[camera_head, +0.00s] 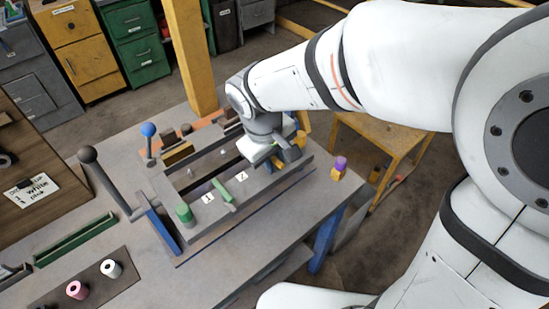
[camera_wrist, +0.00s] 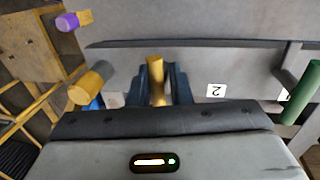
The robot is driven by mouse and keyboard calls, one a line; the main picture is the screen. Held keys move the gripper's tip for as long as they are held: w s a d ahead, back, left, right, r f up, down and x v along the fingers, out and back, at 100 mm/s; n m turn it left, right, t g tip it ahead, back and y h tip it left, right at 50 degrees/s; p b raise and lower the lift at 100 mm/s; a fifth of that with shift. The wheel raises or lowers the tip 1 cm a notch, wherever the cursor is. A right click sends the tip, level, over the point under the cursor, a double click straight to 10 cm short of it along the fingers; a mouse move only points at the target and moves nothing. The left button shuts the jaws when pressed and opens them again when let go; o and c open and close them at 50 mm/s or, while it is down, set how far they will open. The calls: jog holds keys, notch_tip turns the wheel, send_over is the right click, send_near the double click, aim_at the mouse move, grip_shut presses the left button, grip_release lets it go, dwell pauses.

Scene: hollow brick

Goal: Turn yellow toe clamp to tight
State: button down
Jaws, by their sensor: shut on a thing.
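The yellow toe clamp (camera_wrist: 156,68) shows in the wrist view as a short yellow bar between my two dark blue fingers. My gripper (camera_wrist: 162,88) is shut on it. In the head view my gripper (camera_head: 287,157) is low over the right end of the grey fixture (camera_head: 205,223), beside the label "2" (camera_head: 242,177). The gripper hides the held bar there. I cannot tell from these views how far the clamp is turned.
A green bar (camera_head: 222,190) and green knob (camera_head: 184,212) stand near label "1" (camera_head: 208,198). A purple-and-yellow piece (camera_head: 340,167) is at the table's right edge. A yellow cylinder (camera_wrist: 91,83) is left of my fingers. A black-knobbed lever (camera_head: 105,180) rises at the left.

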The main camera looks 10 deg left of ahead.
dwell(0.4)
jog(key=c, duration=1.4)
grip_release()
jog(key=r, duration=0.2)
jog(key=s+r, duration=0.1)
jog(key=r, duration=0.2)
jog(key=a+r, duration=0.1)
jog(key=r, duration=0.1)
jog(key=shift+s+r, duration=0.15)
jog(key=shift+r, duration=0.15)
jog(key=s+d+f+m, duration=0.1)
jog(key=d+m, duration=0.2)
jog(key=d, duration=0.5)
jog(key=s+d+f+m+y, duration=0.1)
jog(key=s+d+m, duration=0.1)
jog(key=d, duration=0.6)
jog(key=s+d+f+m+t, duration=0.1)
jog(key=s+d+m, duration=0.1)
jog(key=d+m, duration=0.3)
jog(key=shift+s+d, duration=0.15)
jog(key=shift+d, duration=0.6)
jog(key=shift+s+d, duration=0.1)
jog(key=shift+d, duration=0.6)
